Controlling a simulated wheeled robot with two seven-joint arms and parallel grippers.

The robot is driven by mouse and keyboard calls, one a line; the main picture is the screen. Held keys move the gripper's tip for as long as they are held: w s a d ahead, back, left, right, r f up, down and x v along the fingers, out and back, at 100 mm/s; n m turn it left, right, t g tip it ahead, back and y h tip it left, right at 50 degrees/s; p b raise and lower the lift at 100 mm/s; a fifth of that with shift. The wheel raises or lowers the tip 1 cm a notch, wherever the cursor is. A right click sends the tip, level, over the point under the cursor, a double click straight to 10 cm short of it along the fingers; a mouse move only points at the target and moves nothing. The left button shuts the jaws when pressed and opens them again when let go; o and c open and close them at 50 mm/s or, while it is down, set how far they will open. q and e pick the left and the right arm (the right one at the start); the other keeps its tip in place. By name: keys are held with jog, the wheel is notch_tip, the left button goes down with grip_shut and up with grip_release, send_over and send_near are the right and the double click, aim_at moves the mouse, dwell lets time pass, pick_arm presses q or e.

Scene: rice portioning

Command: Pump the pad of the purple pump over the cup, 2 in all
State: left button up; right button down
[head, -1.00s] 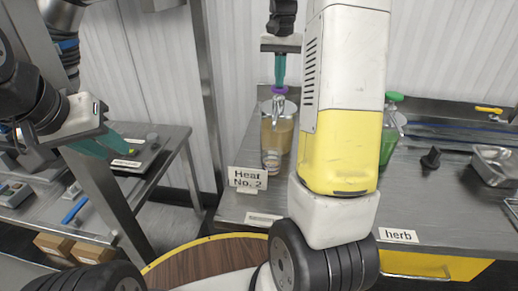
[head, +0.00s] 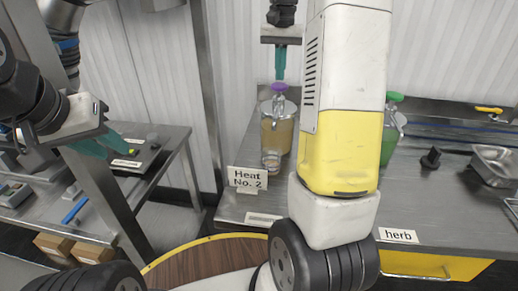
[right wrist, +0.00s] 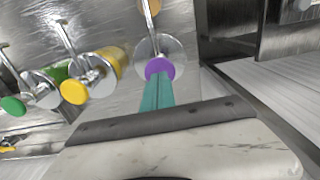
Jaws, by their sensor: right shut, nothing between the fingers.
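The purple pump's pad (head: 279,88) tops a clear container of tan liquid (head: 281,136) on the counter. My right gripper (head: 280,77) is shut and empty, pointing down just above the pad, with a small gap in the head view. In the right wrist view, the teal fingers (right wrist: 158,92) overlap the purple pad (right wrist: 160,67). My left gripper (head: 100,144) is far off at the left, over the side table; its opening is unclear.
A green pump (head: 393,97) stands to the right, partly behind my right arm. A yellow pump (right wrist: 75,91) sits between them in the right wrist view. A "Heat No. 2" sign (head: 248,179) stands in front of the cup. A metal pan (head: 495,165) lies far right.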

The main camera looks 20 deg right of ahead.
notch_tip(320, 180, up, 6)
dwell(0.6)
jog(key=s+a+f+n+t, duration=0.2)
jog(key=s+a, duration=0.2)
jog(key=s, duration=0.4)
jog(key=s+a+f+n+t+y, duration=0.1)
jog(key=s+a+f+n+t, duration=0.1)
jog(key=s+a, duration=0.3)
jog(key=s+a+f+n+t+y, duration=0.1)
jog(key=s+a+f+t, duration=0.1)
jog(key=s, duration=1)
jog(key=a+f, duration=0.1)
jog(key=a, duration=0.1)
jog(key=shift+a+n, duration=0.3)
jog(key=shift+n, duration=0.1)
